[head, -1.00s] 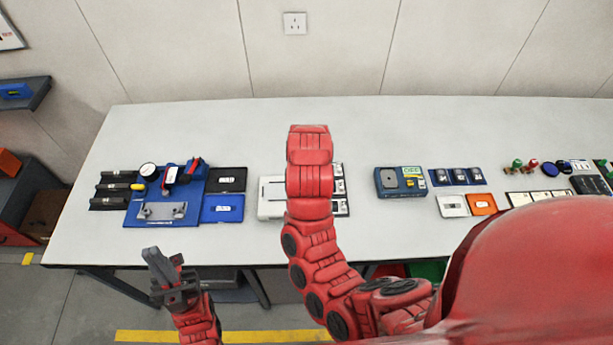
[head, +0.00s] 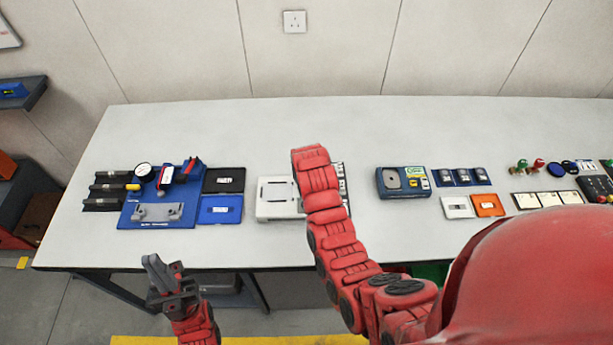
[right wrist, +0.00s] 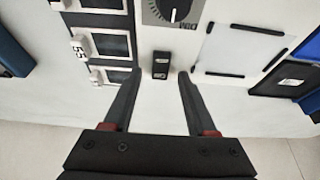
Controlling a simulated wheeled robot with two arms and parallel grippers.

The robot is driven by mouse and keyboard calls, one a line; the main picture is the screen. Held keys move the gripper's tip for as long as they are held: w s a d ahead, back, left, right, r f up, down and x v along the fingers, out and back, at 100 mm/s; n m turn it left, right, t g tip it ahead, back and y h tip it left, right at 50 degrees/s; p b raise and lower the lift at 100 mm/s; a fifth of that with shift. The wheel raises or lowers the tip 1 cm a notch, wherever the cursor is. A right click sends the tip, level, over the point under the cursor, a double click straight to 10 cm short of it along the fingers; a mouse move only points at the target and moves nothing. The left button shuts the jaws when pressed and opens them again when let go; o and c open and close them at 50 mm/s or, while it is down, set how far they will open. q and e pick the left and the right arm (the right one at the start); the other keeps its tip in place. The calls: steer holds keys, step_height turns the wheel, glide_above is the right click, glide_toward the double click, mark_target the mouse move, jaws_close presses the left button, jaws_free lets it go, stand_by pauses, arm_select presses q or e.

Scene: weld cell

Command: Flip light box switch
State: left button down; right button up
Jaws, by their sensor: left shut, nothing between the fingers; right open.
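The white light box (head: 272,204) sits on the table left of centre in the head view, partly hidden by my red right arm. In the right wrist view its white face (right wrist: 215,50) shows a DIM knob and a black rocker switch (right wrist: 160,66). My right gripper (right wrist: 160,75) is open, its two fingertips either side of the switch with gaps; I cannot tell whether they touch the box. The head view hides that gripper behind the arm. My left gripper (head: 163,268) is shut and empty, in front of the table's front edge.
A blue fixture (head: 140,212) stands left of the light box. A grey-blue device (head: 403,182) stands to its right, beside small trays (head: 460,177) and orange and white plates. In the right wrist view, dark framed panels (right wrist: 105,45) lie left of the switch.

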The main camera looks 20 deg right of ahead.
steer(key=shift+w+f, duration=0.1)
steer(key=shift+f, duration=0.2)
jaws_close()
steer(key=g+b, duration=0.1)
steer(key=b, duration=0.2)
steer(key=g+b, duration=0.1)
steer(key=b, duration=0.2)
steer(key=shift+w+d+f+y+b, duration=0.15)
steer(key=shift+w+f+y+b, duration=0.15)
steer(key=shift+w+b, duration=0.1)
steer(key=shift+r+g+b, duration=0.25)
steer(key=shift+g+b, duration=0.25)
steer(key=shift+b, duration=0.05)
jaws_free()
